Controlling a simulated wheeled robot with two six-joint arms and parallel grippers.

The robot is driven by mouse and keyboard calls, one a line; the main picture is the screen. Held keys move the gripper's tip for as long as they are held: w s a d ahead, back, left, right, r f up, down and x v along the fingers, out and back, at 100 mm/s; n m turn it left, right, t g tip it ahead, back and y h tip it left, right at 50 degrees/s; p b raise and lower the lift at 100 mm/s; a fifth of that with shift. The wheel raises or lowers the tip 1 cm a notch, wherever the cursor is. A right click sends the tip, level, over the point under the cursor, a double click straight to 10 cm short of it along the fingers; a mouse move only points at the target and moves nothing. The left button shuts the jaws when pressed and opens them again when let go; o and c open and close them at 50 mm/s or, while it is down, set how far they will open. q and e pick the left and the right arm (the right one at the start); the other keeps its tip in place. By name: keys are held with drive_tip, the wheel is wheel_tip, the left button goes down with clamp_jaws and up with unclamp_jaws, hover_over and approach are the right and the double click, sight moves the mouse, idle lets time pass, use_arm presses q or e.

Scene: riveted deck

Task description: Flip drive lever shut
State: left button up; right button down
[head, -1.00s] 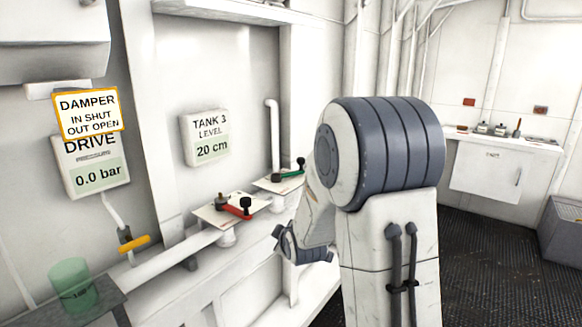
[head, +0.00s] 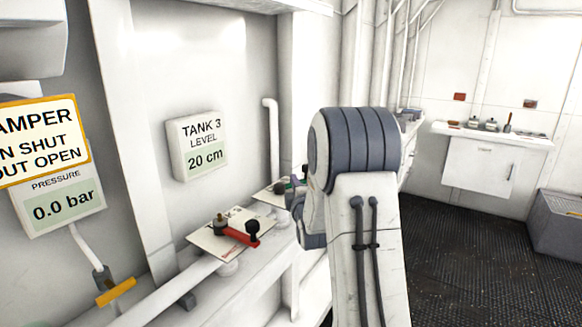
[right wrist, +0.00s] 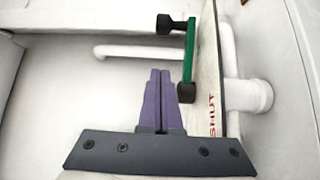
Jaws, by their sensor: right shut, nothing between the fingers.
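A green lever (right wrist: 189,52) with a black knob (right wrist: 164,24) sits on a white plate (right wrist: 210,75) lettered SHUT in red, in the right wrist view. In the head view the green lever (head: 279,187) is mostly hidden by my right arm. My right gripper (right wrist: 161,74) has its purple fingers shut and empty, just left of the lever's dark pivot, with a small apparent gap. A red lever (head: 240,237) with a black knob lies on a nearer plate (head: 205,243). No readable label shows which lever is the drive one. My left gripper is out of view.
A yellow handle (head: 116,292) sits on a pipe below a pressure gauge (head: 62,205) reading 0.0 bar. A yellow-edged damper sign (head: 40,140) overlaps that gauge. A Tank 3 gauge (head: 197,146) reads 20 cm. Open dark floor (head: 460,240) lies right.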

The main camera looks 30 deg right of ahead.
drive_tip(key=shift+w, duration=0.1)
drive_tip(key=shift+w, duration=0.15)
drive_tip(key=shift+w+d+r, duration=0.1)
drive_tip(key=shift+w+d, duration=0.05)
drive_tip(key=shift+w, duration=0.3)
drive_tip(key=p+x, duration=0.4)
drive_tip(key=x, duration=0.5)
drive_tip(key=s+p, duration=0.1)
drive_tip(key=s+d, duration=0.1)
drive_tip(key=s, duration=0.1)
drive_tip(key=shift+d+p, duration=0.25)
drive_tip(key=shift+p, duration=0.1)
drive_tip(key=shift+s+d, duration=0.15)
drive_tip(key=shift+s, duration=0.2)
drive_tip(key=shift+f, duration=0.25)
